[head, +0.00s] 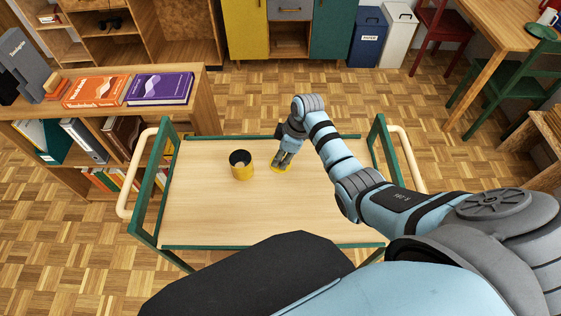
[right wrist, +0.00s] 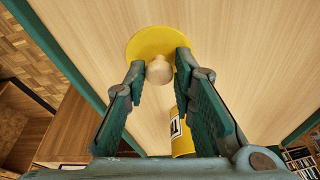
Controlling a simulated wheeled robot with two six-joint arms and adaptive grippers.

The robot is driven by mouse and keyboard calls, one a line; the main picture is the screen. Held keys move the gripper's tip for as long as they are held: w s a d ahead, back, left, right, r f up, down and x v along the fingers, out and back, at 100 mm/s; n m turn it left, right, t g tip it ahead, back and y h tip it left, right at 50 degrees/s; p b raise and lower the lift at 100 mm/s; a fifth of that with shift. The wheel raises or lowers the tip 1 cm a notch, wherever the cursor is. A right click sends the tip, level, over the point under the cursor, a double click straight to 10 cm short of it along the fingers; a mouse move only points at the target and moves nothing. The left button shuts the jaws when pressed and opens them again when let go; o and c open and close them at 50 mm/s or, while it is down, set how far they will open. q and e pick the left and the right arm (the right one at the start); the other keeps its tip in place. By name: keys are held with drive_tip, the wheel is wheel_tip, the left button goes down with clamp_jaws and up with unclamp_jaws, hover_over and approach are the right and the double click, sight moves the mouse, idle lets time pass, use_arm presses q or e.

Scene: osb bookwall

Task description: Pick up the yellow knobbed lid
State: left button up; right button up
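The yellow lid (right wrist: 150,42) is a flat round disc with a pale wooden knob (right wrist: 160,70). It lies on the trolley's wooden top, and its yellow rim shows under my right gripper in the head view (head: 281,168). My right gripper (right wrist: 161,66) points down at it, open, with a fingertip on either side of the knob. I cannot tell whether either finger touches the knob. The yellow canister (head: 242,171), open with a dark rim, stands just left of the gripper; its side shows partly behind a finger in the wrist view (right wrist: 182,140). My left gripper is out of view.
The trolley (head: 210,225) has a green frame with raised end posts and cream handles. A low bookcase (head: 207,105) stands at its left, with orange and purple books on top. Bare trolley top lies around the canister and lid.

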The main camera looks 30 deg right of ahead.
drive_tip(key=c, duration=0.4)
drive_tip(key=shift+o, duration=0.2)
